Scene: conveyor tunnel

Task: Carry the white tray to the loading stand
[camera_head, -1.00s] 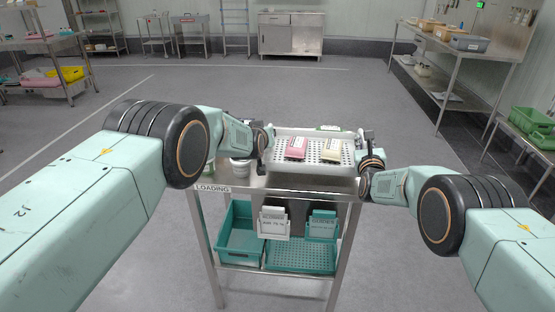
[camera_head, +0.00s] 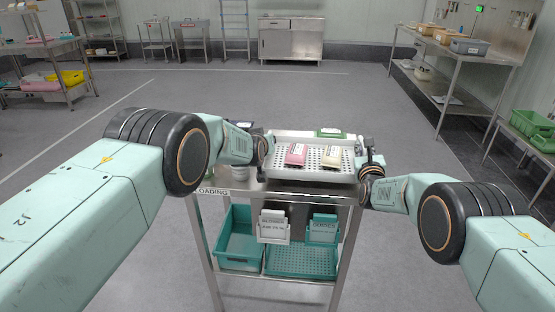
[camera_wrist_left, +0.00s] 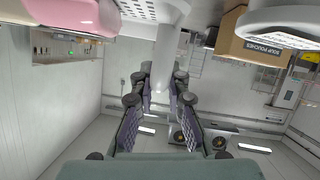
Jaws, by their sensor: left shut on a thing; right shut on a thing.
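The white perforated tray (camera_head: 312,174) is level over the top of the metal loading stand (camera_head: 204,245), which carries a LOADING label. I cannot tell whether it touches the stand's top. A pink pack (camera_head: 296,153) and a cream pack (camera_head: 332,156) lie in it. My left gripper (camera_head: 264,149) is shut at the tray's left side; in the left wrist view its fingers (camera_wrist_left: 160,105) close around a white part of the tray (camera_wrist_left: 168,48). My right gripper (camera_head: 366,158) is shut on the tray's right side.
A green pack (camera_head: 329,133) shows at the tray's far edge. Teal bins (camera_head: 239,262) sit on the lower shelf. A brown soup pouches box (camera_wrist_left: 262,45) shows in the left wrist view. Open floor lies beyond.

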